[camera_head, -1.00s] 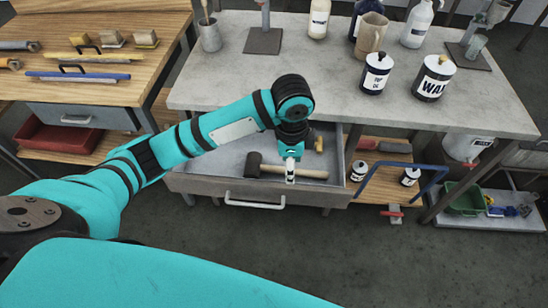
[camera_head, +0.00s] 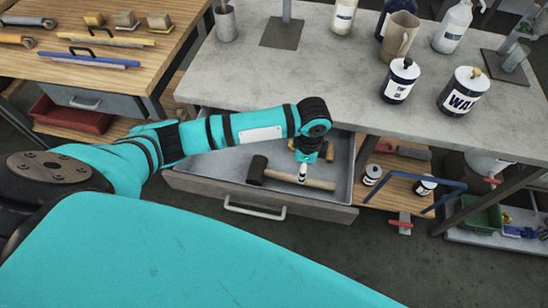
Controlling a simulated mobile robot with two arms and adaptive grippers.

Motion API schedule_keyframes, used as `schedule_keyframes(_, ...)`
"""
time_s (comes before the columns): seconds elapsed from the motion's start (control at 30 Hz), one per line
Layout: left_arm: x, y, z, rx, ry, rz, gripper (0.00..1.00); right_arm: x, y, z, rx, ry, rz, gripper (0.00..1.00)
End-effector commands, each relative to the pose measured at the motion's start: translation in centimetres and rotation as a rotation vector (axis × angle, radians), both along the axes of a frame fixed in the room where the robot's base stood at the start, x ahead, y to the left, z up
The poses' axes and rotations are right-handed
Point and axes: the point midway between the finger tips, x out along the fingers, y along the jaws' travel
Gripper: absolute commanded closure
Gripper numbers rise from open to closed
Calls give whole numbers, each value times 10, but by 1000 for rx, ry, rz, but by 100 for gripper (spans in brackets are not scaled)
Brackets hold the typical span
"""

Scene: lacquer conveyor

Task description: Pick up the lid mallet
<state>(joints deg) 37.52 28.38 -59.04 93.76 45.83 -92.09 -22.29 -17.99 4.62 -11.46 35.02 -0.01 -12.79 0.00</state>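The lid mallet lies in the open grey drawer (camera_head: 225,172) under the grey bench. Its dark head (camera_head: 257,170) is at the left, and its pale wooden handle (camera_head: 322,184) points right. My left gripper (camera_head: 302,174) reaches down over the drawer, with its pale fingers at the middle of the handle. The fingers look close together and overlap the handle in the picture. I cannot tell whether they are closed on it. My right gripper is not in view.
A wooden bench (camera_head: 160,55) with tools stands left.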

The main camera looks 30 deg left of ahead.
Motion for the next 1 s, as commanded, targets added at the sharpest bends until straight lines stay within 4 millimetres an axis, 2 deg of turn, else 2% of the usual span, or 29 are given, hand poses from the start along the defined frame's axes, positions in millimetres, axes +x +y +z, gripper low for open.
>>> schedule_keyframes(0.2, 0, 0, -15, 0, 0, 0, 50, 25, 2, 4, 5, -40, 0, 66)
schedule_keyframes(0.27, -1, 0, -21, 1, 1, 0, 50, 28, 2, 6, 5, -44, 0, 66)
schedule_keyframes(0.53, -3, 0, -59, 1, 0, 0, 50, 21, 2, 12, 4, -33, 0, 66)
schedule_keyframes(0.83, -3, 1, -66, 0, -1, -1, 50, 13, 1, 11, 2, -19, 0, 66)
schedule_keyframes(1.0, -3, 1, -66, 0, -1, -1, 71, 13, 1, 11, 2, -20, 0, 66)
